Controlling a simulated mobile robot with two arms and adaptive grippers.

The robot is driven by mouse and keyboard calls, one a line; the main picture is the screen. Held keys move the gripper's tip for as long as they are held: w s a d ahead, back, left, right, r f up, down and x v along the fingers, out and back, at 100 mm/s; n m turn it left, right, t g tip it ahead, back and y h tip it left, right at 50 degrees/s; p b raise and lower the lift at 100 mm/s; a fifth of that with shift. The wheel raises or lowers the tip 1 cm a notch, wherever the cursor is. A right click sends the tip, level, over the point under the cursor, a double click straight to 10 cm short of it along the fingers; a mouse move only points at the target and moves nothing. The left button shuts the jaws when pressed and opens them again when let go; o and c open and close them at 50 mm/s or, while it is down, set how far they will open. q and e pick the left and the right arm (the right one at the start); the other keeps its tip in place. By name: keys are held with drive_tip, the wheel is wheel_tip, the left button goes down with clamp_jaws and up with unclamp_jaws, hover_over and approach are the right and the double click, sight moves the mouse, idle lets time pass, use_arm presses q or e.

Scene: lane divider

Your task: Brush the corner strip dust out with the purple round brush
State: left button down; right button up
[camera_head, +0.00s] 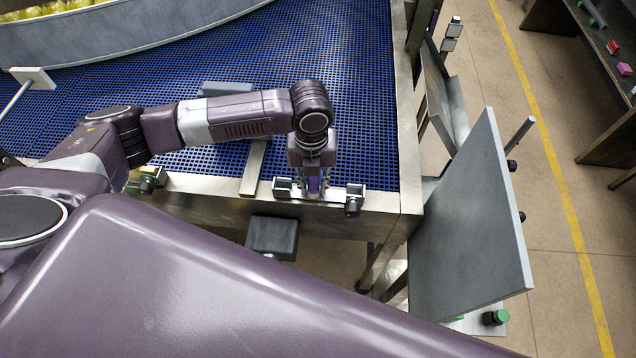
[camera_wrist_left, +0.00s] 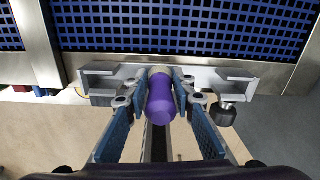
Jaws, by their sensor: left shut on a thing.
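The purple round brush (camera_wrist_left: 161,100) is between the fingers of my left gripper (camera_wrist_left: 162,112) in the left wrist view, its rounded purple end toward the camera. My left gripper (camera_head: 314,186) is shut on it in the head view, where only a little purple shows. The gripper is at the front edge of the blue mesh conveyor (camera_head: 345,80), over a metal bracket (camera_wrist_left: 232,83) fixed along that edge. The brush's far end is hidden behind its own handle. I cannot make out dust on the corner strip. My right gripper is not in view.
A grey flat bar (camera_head: 254,168) crosses the belt left of my gripper. A curved metal guide wall (camera_head: 150,32) holds back yellow items. A grey panel (camera_head: 470,225) stands right of the conveyor. Open floor (camera_head: 575,225) with a yellow line lies beyond it.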

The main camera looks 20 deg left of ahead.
sight(330, 195)
use_arm(q)
drive_tip(key=shift+s+a+f, duration=0.1)
drive_tip(key=shift+s+a, duration=0.15)
drive_tip(key=shift+a, duration=0.65)
drive_tip(key=shift+d, duration=0.1)
drive_tip(key=shift+d, duration=0.1)
drive_tip(key=shift+w+d, duration=0.25)
drive_tip(key=shift+d, duration=0.45)
drive_tip(key=shift+w+d, duration=0.2)
drive_tip(key=shift+d, duration=0.45)
drive_tip(key=shift+w+d, duration=0.15)
drive_tip(key=shift+d, duration=0.55)
drive_tip(key=shift+w+d, duration=0.15)
drive_tip(key=shift+d, duration=0.5)
wheel_tip(330, 195, up, 8)
drive_tip(key=shift+w, duration=0.1)
